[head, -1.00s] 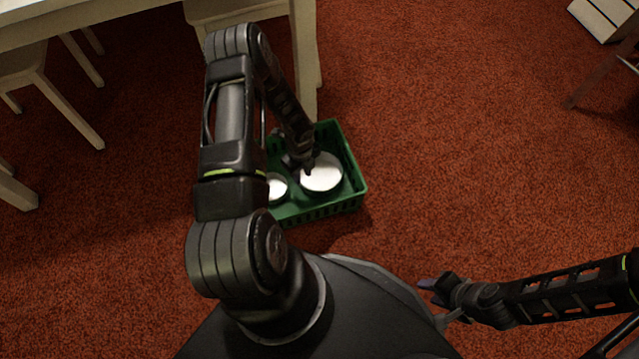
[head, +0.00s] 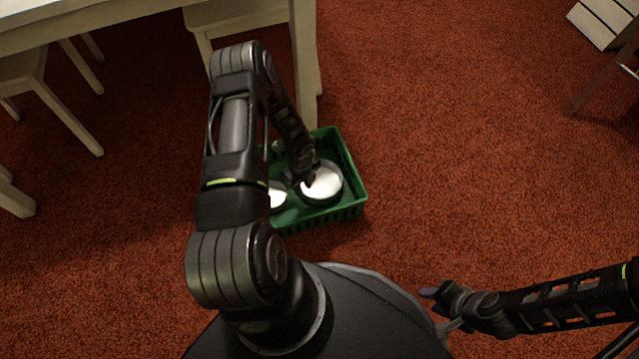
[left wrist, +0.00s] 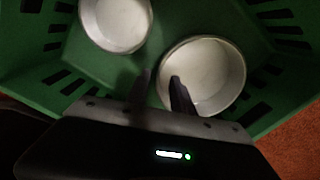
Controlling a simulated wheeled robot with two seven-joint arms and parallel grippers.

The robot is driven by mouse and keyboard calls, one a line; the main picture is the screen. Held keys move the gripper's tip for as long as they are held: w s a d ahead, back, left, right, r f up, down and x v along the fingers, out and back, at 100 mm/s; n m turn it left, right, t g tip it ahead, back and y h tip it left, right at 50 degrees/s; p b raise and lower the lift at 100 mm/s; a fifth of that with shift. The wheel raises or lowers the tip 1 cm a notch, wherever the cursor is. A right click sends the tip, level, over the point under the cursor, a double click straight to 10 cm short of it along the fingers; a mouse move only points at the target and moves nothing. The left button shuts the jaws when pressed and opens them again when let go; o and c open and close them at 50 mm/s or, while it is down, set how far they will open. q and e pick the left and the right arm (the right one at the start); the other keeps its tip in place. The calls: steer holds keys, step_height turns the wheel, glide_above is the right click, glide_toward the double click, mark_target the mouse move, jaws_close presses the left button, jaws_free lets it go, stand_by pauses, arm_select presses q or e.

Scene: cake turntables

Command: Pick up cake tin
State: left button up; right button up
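The cake tin is one of two round, pale metal tins in a green crate (head: 347,208) on the floor. The larger tin (head: 326,184) is on the right and also shows in the left wrist view (left wrist: 215,80). My left gripper (head: 306,184) is at the larger tin's left edge. In the left wrist view its fingers (left wrist: 160,78) are apart, either side of that tin's near-left rim. My right gripper (head: 428,293) is away from the crate, its opening unclear.
A pale table leg (head: 304,60) and a chair (head: 235,18) stand just behind the crate. The crate's slotted walls surround the tins. Red carpet (head: 460,150) is clear to the right. A pale drawer unit (head: 598,25) is at the far top right.

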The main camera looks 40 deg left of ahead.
mark_target(304, 193)
arm_select(q)
steer(key=f+b, duration=0.1)
steer(key=f, duration=0.1)
steer(key=f+b, duration=0.1)
steer(key=f, duration=0.1)
steer(key=shift+d+f, duration=0.2)
steer(key=shift+f, duration=0.15)
steer(key=shift+c, duration=0.5)
jaws_close()
stand_by(0.9)
